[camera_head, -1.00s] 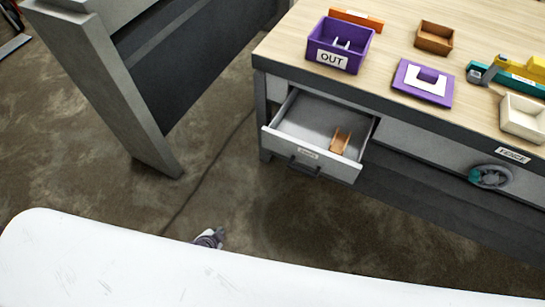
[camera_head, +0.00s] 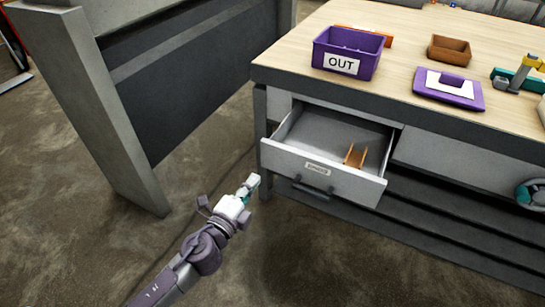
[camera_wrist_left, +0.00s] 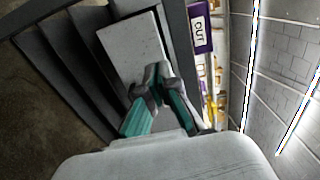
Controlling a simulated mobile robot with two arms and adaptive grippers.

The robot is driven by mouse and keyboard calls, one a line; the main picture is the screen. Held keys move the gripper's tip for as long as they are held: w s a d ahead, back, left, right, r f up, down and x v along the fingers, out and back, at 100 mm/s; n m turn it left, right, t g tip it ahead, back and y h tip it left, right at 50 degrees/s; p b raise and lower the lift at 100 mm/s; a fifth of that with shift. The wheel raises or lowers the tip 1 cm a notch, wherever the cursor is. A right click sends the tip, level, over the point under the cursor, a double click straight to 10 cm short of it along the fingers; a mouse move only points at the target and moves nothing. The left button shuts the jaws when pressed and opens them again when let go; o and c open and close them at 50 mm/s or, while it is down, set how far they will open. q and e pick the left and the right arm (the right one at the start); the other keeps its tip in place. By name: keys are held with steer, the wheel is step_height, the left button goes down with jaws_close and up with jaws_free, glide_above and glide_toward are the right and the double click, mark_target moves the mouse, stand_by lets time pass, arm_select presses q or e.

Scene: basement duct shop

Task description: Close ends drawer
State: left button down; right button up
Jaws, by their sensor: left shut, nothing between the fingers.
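The ends drawer (camera_head: 320,175) is pulled out from the front of the workbench, with a small label and a dark handle (camera_head: 312,188) on its grey front. An orange-brown channel-shaped piece (camera_head: 355,155) lies inside it. My left gripper (camera_head: 252,181) is just left of and in front of the drawer front, shut and empty, apparently not touching it. In the left wrist view the shut fingers (camera_wrist_left: 156,78) show in front of a pale grey panel (camera_wrist_left: 135,47), likely the drawer front. My right gripper is not in view.
The wooden workbench top (camera_head: 400,80) holds a purple OUT bin (camera_head: 347,50), a brown tray (camera_head: 450,49) and a purple plate with a white label (camera_head: 447,88). A grey panelled structure (camera_head: 110,110) stands left. Open floor lies in front of the drawer.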

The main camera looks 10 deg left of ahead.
mark_target(277, 148)
arm_select(q)
steer(key=x, duration=1)
steer(key=shift+w, duration=0.15)
steer(key=shift+w+d, duration=0.25)
steer(key=shift+w, duration=0.35)
steer(key=shift+w+f, duration=0.1)
steer(key=shift+w, duration=0.05)
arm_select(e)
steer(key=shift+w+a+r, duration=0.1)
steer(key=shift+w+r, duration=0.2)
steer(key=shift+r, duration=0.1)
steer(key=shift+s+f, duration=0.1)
